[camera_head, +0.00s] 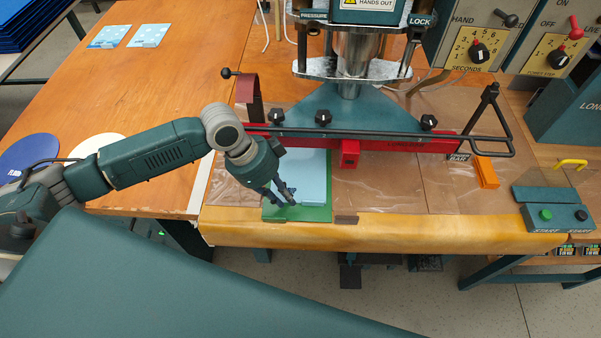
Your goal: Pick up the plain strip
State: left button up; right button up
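A plain light blue strip (315,175) lies on a green plate (318,213) at the front of the press bed, its far end reaching toward the red bar. My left gripper (286,197) points down over the left side of the strip and plate. It hides part of the strip's left edge. I cannot tell whether its fingers touch the strip or how far apart they are. My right gripper is not in view.
The press head (352,60) and red clamp bar (400,145) stand just behind the strip. An orange block (487,173) and a start button box (558,217) are at right. Two patterned light blue pieces (148,35) lie far left. The left tabletop is mostly clear.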

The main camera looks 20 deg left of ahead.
aim_at(309, 206)
pick_arm(q)
jog(key=d, duration=0.2)
jog(key=w+d+p, duration=0.1)
jog(key=d, duration=0.1)
jog(key=shift+w+r, duration=0.1)
jog(key=shift+d+f, duration=0.2)
jog(key=shift+d, duration=0.15)
jog(key=shift+f, duration=0.45)
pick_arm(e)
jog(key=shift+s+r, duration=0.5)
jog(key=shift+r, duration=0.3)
pick_arm(q)
jog(key=shift+c, duration=0.3)
grip_shut()
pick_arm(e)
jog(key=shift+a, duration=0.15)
pick_arm(q)
jog(key=shift+r+p, duration=0.1)
jog(key=shift+p, duration=0.25)
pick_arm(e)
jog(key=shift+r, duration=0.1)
